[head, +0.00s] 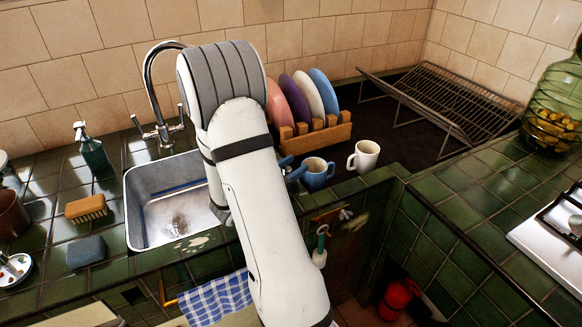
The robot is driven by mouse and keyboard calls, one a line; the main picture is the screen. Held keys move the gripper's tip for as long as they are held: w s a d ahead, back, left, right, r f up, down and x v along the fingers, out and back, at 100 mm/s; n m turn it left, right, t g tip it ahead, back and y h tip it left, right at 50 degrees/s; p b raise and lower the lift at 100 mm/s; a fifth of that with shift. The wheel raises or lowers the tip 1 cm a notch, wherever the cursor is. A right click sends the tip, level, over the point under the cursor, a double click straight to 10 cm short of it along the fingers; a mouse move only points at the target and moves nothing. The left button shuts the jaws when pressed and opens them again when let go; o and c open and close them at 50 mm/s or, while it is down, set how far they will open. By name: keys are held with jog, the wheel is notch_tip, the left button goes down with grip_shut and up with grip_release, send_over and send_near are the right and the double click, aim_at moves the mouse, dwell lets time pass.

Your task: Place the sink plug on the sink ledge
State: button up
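The steel sink (150,215) is set into the green tiled counter at the left of the head view. A small brownish patch, perhaps the drain area, shows on its floor, but I cannot make out a sink plug there. The green tiled sink ledge (185,257) runs along the front of the basin and has a pale patch on it. My white arm crosses the view and covers the right part of the sink. A small part of its far end shows over the basin's right side. My gripper's fingers are hidden behind the arm.
A chrome tap (160,125) rises behind the sink. A brush (86,208), blue sponge (85,251) and soap bottle (91,148) stand left. A plate rack (325,137), blue mug (318,177), white mug (365,157) and wire drainer (450,100) are right.

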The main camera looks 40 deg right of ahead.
jog(key=shift+o, duration=0.2)
jog(key=shift+r, duration=0.25)
jog(key=a, duration=1.1)
jog(key=shift+s+a, duration=0.3)
jog(key=shift+s, duration=0.1)
jog(key=shift+s+a, duration=0.15)
jog(key=s+m+g+y, duration=0.1)
jog(key=s+m, duration=0.1)
jog(key=s+r+m+g+y, duration=0.1)
jog(key=s, duration=0.1)
jog(key=s+m+g+y, duration=0.1)
jog(key=m+g, duration=0.1)
jog(key=shift+s+r+m, duration=0.25)
jog(key=shift+s+m, duration=0.05)
jog(key=shift+s, duration=0.1)
jog(key=s+a+r+m+t+y, duration=0.2)
jog(key=a+m+y, duration=0.4)
jog(key=a+y, duration=0.1)
jog(key=s+a+r+m+t+y, duration=0.2)
jog(key=s+a+m+t+y, duration=0.1)
jog(key=a+m+y, duration=0.4)
jog(key=shift+s+a+r+y, duration=0.25)
jog(key=shift+a+y, duration=0.25)
jog(key=shift+a, duration=0.7)
jog(key=shift+r, duration=0.1)
